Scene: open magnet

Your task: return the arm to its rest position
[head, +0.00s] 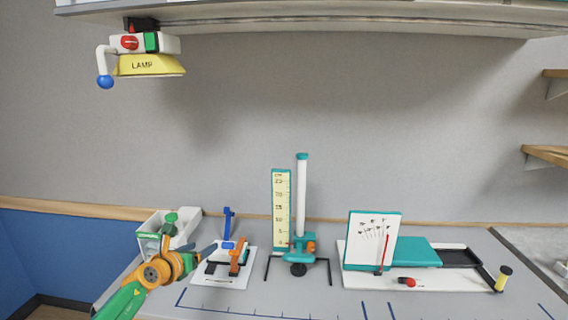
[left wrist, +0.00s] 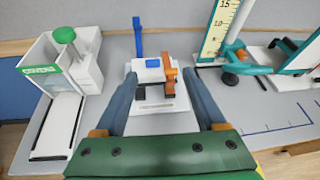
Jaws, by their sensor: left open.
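My left arm (head: 128,296), green and orange, comes in from the lower left in the head view. My left gripper (head: 212,250) is at the left of the table, in front of a small white-based device (head: 236,272) with blue and orange parts. In the left wrist view the two blue-grey fingers of my left gripper (left wrist: 160,92) stand wide apart with nothing held between them. The small device (left wrist: 160,106) shows between and beyond the fingers; I cannot tell the exact gap. My right gripper is not in view.
A white bin (head: 160,225) with a green knob stands behind my left arm. A teal stand (head: 301,200) with a ruler (head: 281,205) is mid-table. A white board device (head: 425,278) is at right. A lamp (head: 150,65) hangs under the upper shelf (head: 330,20).

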